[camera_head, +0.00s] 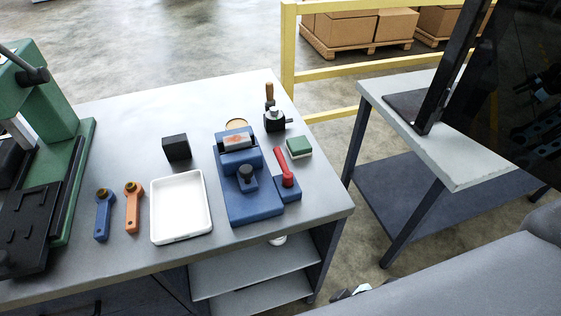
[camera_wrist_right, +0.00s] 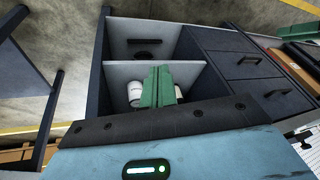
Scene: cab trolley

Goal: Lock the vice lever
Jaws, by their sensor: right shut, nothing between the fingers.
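The blue vice (camera_head: 240,198) stands on the grey bench, right of the white tray. A grey and orange block (camera_head: 235,142) sits at its back end. The red vice lever (camera_head: 281,164) is on the vice's right side; its arm points to the back and slightly left from a round red hub. My right gripper (camera_wrist_right: 157,88) shows in the right wrist view with its green fingers together and empty, in front of the bench's open shelves. Neither vice nor lever shows in that view. My left gripper is not in view.
Around the vice are a green-topped block (camera_head: 299,146), a wooden-handled tool (camera_head: 270,95), a black block (camera_head: 176,147) and a white tray (camera_head: 181,207). A green press (camera_head: 75,170) stands left. Below the benchtop are shelves (camera_wrist_right: 147,74) and drawers (camera_wrist_right: 232,66).

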